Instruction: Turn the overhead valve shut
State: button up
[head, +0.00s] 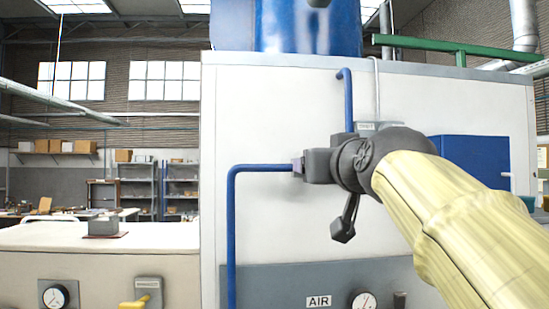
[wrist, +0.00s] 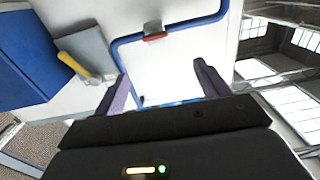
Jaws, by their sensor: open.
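My gripper (head: 322,165) is raised in front of the white machine panel. In the wrist view its two fingers stand wide apart with nothing between their tips (wrist: 158,72). A small grey fitting with a red bar (wrist: 154,32) sits on the blue pipe (wrist: 180,27); it looks like the valve. The red bar lies roughly along the pipe. The fitting shows beyond the fingertips, apart from them. In the head view my gripper covers most of that spot, and the blue pipe (head: 262,167) emerges to its left.
A grey plate with a yellow lever (wrist: 78,62) is beside a blue box (wrist: 25,60); the box also shows right of my gripper in the head view (head: 475,158). Another yellow lever (head: 135,302) and gauges are low down. A bench top (head: 150,236) is at left.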

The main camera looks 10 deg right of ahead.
jog(key=w+p, duration=1.1)
jog(key=w, duration=0.5)
jog(key=shift+w+d+f, duration=0.15)
jog(key=shift+d, duration=0.15)
dwell(0.4)
jog(key=c, duration=1)
